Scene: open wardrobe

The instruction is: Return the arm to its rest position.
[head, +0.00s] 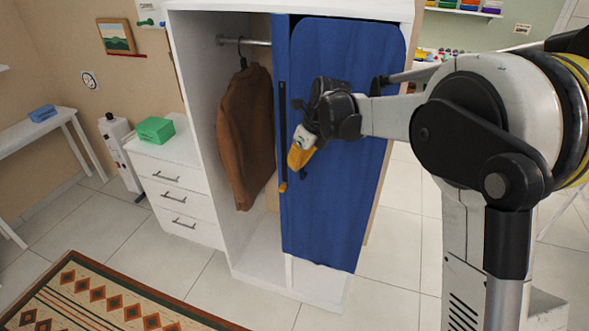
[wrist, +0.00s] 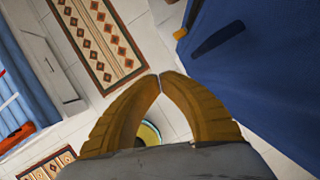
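My arm reaches in from the right in the head view, bent at the elbow, in front of the wardrobe (head: 195,75). My gripper (head: 297,160) hangs pointing down and left in front of the blue door (head: 345,215). In the wrist view the two orange-brown fingers of my gripper (wrist: 160,76) meet at their tips with nothing between them. The door's long dark handle (head: 282,125) is just left of the gripper; it also shows at the upper right of the wrist view (wrist: 217,38). The gap between gripper and door is hard to judge.
The wardrobe's left half is open, with a brown garment (head: 246,135) on a hanger. A white drawer unit (head: 175,185) with a green box (head: 155,130) stands left. A patterned rug (head: 100,300) lies at front left. The tiled floor before the wardrobe is clear.

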